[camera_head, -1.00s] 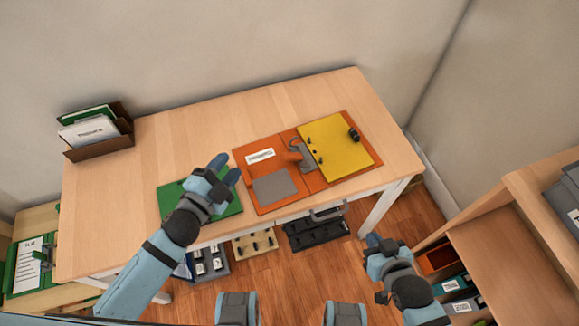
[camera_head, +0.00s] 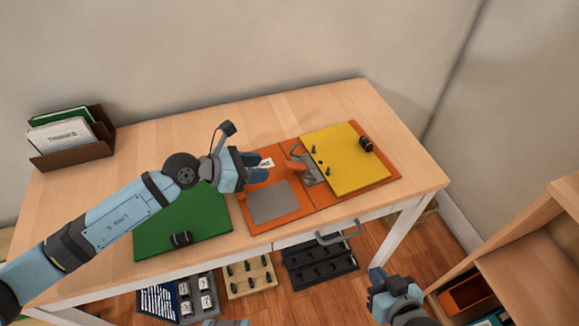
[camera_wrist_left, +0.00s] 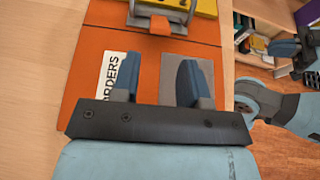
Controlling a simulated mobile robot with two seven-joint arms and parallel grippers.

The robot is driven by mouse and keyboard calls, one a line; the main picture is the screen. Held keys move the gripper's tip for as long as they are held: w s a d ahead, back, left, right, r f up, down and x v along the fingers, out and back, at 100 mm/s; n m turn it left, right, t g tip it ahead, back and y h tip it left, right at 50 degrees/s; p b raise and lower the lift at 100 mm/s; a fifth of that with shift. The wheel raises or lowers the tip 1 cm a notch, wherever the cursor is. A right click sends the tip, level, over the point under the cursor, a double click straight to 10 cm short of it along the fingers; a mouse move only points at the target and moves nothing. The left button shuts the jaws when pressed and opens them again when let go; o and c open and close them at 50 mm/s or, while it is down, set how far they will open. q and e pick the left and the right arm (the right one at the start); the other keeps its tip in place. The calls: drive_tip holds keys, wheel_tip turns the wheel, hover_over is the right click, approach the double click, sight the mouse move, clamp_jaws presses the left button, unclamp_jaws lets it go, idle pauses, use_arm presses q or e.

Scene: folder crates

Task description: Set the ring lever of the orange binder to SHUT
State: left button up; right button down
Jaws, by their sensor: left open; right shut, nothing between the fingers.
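The orange binder (camera_head: 288,218) lies open on the table, with a yellow sheet (camera_head: 346,158) on its right half. The metal ring mechanism (camera_head: 309,172) is near the spine, with an orange lever (camera_head: 296,166) at its left end. In the left wrist view the lever (camera_wrist_left: 160,25) is ahead of the fingers, below the metal mechanism (camera_wrist_left: 160,10). My left gripper (camera_head: 268,167) is open and empty above the binder's left cover, short of the lever, partly hiding the white label. My right gripper (camera_head: 378,280) is shut and empty, low in front of the table.
A green folder (camera_head: 185,220) with a black clip lies left of the binder. A brown file holder (camera_head: 68,140) stands at the table's back left. Trays (camera_head: 318,268) lie below the front edge, and a wooden shelf (camera_head: 520,262) is at right.

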sight(285, 165)
use_arm(q)
drive_tip(key=b+x, duration=0.1)
drive_tip(key=x, duration=0.8)
drive_tip(key=shift+d+r, duration=0.1)
drive_tip(key=shift+d, duration=0.05)
drive_tip(key=shift+w, duration=0.1)
clamp_jaws()
